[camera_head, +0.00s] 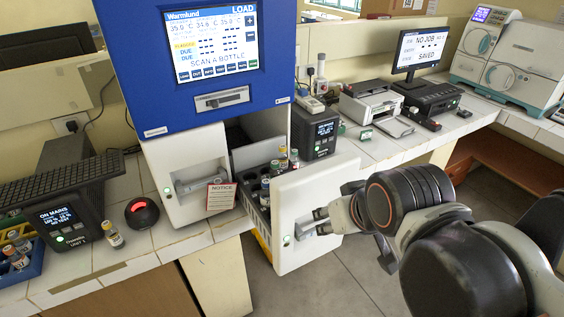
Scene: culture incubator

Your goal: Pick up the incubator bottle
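The blue and white incubator (200,60) has its lower right drawer (305,195) pulled out. Several small capped bottles (283,158) stand upright in the drawer's dark rack, most at the back and one (265,192) nearer the left side. I cannot tell which one is the task's bottle. My gripper (321,221) is at the outside of the drawer's white front, by its grey handle (305,234). Its two fingertips show small, one above the other. I cannot tell whether they grip the handle. No bottle shows in the gripper.
A lone bottle (113,234) stands on the left counter beside a red-topped round device (141,212). A blue rack (22,262) with bottles is at far left. A notice card (221,197) hangs by the closed left drawer (187,175). The floor (330,280) in front is clear.

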